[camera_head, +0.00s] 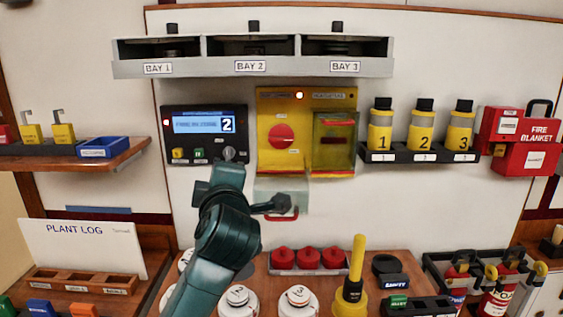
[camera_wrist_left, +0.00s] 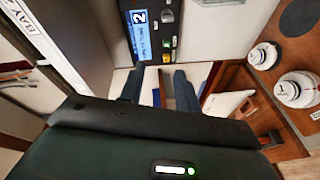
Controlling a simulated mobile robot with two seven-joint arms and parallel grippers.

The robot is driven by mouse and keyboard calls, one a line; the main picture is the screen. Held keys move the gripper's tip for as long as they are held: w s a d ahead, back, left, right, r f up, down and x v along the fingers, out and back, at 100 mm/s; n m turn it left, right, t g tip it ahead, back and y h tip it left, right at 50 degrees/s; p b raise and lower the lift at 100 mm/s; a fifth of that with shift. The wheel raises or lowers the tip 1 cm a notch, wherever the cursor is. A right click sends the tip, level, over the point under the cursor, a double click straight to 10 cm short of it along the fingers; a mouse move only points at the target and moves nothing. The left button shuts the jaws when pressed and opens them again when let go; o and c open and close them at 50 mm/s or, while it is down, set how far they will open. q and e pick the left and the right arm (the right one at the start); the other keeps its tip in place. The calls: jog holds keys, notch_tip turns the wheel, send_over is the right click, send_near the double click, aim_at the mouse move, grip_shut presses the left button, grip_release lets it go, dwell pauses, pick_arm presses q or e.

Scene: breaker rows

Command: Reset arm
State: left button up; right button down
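My left arm rises from the bottom of the head view, in front of the wall below the control panel. Its left gripper (camera_head: 201,192) is mostly hidden by the arm there. In the left wrist view the two dark fingers (camera_wrist_left: 160,87) stand apart with nothing seen between them. The black panel (camera_head: 205,135) shows a 2 on its display and also appears in the left wrist view (camera_wrist_left: 148,32). The yellow box (camera_head: 268,105) has a red knob (camera_head: 281,137) and a clear greenish cover (camera_head: 335,145). My right gripper is not in view.
A pale tray with a red handle (camera_head: 283,216) sits under the yellow box, close right of my arm. A dark knobbed piece there is unclear. Red caps (camera_head: 308,258), white round jars (camera_head: 238,297) and a yellow-handled tool (camera_head: 355,265) stand on the bench.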

pick_arm(q)
jog(key=a+g+y, duration=0.1)
jog(key=a+y, duration=0.7)
jog(key=a, duration=1.5)
jog(key=s+d+f+m+t+h, duration=0.1)
jog(key=s+d+f+m+h, duration=0.35)
jog(key=f+m+h, duration=0.35)
jog(key=s+d+f+m+h, duration=0.45)
jog(key=f+m, duration=0.25)
jog(key=f, duration=0.2)
jog(key=s+d+f+m+t+h, duration=0.1)
jog(key=s+d+f+m+h, duration=0.3)
jog(key=f+m+h, duration=0.45)
jog(key=s+a+f+m+g+y, duration=0.1)
jog(key=s+a+f+g+y, duration=0.25)
jog(key=s+f, duration=0.6)
jog(key=s+a+f+m+g+y, duration=0.1)
jog(key=s+a+f+g+y, duration=0.15)
jog(key=s+f+g, duration=0.65)
jog(key=w+d+f+n+t, duration=0.2)
jog(key=w+d+n+t, duration=0.1)
jog(key=d, duration=0.8)
jog(key=shift+w+d+f+n+t, duration=0.15)
jog(key=shift+w+f+n+t, duration=0.05)
jog(key=shift+n+t, duration=0.7)
